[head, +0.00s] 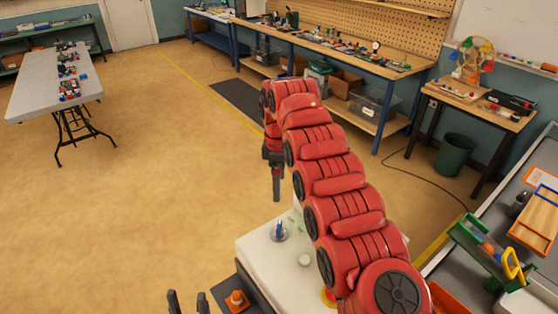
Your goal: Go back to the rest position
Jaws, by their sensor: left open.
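My left gripper (187,303) shows at the bottom edge, only as two dark fingertips. They are apart, with nothing visible between them. My right arm, red and segmented, reaches from the bottom right towards the middle of the view and then bends down. Its gripper (276,198) hangs beyond the white-topped surface (262,250), pointing down. It shows edge-on as a dark narrow shape, so I cannot tell whether its jaws are open. I see no object hanging from it.
On the white top are a small dish with blue pieces (279,233) and a white round thing (305,260). An orange cone (236,299) stands close to my left gripper. Open floor (150,200) lies left, before a grey table (40,90).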

